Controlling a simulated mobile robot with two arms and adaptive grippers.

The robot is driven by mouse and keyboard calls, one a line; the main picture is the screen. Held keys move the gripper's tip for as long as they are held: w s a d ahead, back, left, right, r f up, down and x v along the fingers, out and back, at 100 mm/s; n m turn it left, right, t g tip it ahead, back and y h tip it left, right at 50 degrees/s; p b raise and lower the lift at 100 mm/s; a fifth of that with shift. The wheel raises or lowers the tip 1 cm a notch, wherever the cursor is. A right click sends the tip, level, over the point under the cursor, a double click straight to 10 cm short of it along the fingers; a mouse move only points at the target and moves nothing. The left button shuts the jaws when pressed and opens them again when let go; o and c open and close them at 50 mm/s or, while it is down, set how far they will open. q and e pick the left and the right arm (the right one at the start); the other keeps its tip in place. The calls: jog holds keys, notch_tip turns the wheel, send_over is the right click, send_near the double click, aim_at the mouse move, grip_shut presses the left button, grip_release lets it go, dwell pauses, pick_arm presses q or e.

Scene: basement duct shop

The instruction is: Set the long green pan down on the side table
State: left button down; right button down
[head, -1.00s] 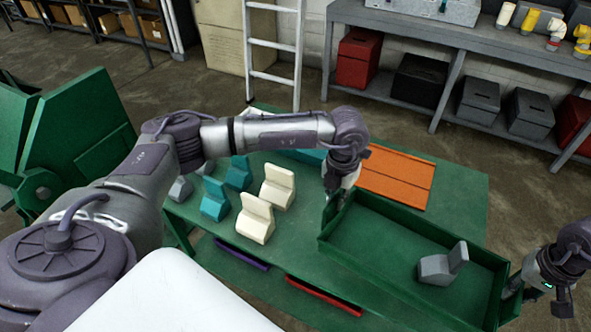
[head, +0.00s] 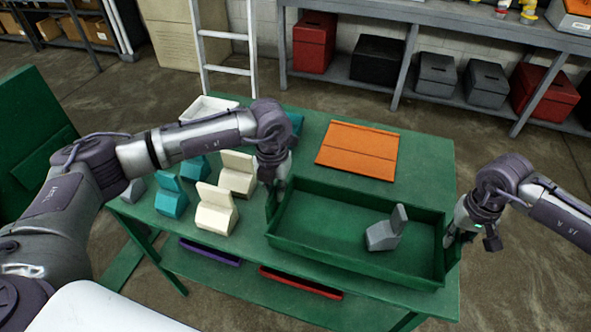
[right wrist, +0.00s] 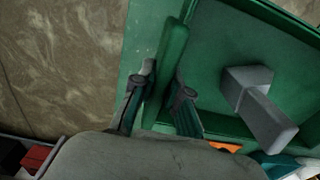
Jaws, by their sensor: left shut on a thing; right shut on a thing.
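The long green pan (head: 330,248) is an open tray with low walls, and a grey angled block (head: 384,232) stands in its right half. My left gripper (head: 271,192) is shut on the pan's left end wall. My right gripper (head: 452,236) is shut on its right end wall; the right wrist view shows the fingers (right wrist: 160,98) on either side of that wall. The pan looks level over the right front part of the green side table (head: 428,180). I cannot tell whether its underside touches the top.
Cream blocks (head: 215,212) and teal blocks (head: 171,198) stand left of the pan. An orange folded panel (head: 357,150) lies behind it. A white tray (head: 207,108) sits at the back left. A lower shelf holds a purple tray (head: 210,252) and a red tray (head: 300,283).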

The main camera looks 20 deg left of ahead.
aim_at(447, 251)
pick_arm(q)
jog(key=shift+f, duration=0.1)
pick_arm(e)
jog(key=shift+f, duration=0.1)
